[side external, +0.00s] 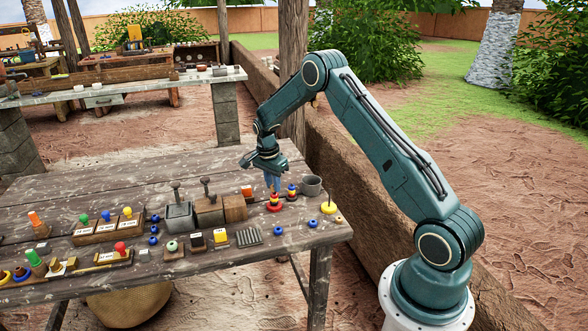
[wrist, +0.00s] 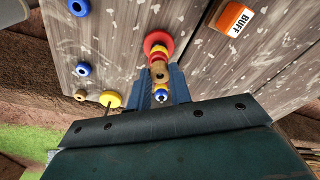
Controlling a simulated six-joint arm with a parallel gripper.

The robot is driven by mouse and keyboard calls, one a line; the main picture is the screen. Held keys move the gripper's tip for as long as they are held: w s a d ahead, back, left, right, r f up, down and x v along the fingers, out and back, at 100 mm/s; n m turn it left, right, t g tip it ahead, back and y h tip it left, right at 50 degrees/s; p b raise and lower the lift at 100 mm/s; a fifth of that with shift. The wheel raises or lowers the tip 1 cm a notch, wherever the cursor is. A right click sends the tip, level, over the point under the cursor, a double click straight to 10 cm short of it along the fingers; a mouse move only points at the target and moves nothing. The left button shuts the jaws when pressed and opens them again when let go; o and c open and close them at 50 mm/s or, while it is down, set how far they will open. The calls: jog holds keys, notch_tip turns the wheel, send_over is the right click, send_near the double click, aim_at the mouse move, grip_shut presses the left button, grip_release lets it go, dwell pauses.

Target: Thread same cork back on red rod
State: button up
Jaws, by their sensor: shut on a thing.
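My gripper (wrist: 161,78) points down in the wrist view, with its two blue fingers closed about a small brown cork (wrist: 160,73). In the side view my gripper (side external: 272,188) is just above a stack of red and yellow rings (side external: 274,204). The stack's red base (wrist: 155,38) shows past the fingertips in the wrist view, partly covered by the cork. The rod is hidden, and I cannot tell whether the cork touches it.
A yellow disc with an upright rod (side external: 328,208) is near the table's right edge. An orange BUFF block (wrist: 233,18) and blue rings (wrist: 82,69) lie around.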

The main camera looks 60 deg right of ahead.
jog(key=shift+f, duration=0.3)
dwell(0.5)
jog(key=o, duration=1.4)
jog(key=shift+c, duration=0.2)
jog(key=shift+r, duration=0.15)
jog(key=shift+r, duration=3.35)
jog(key=shift+r, duration=0.1)
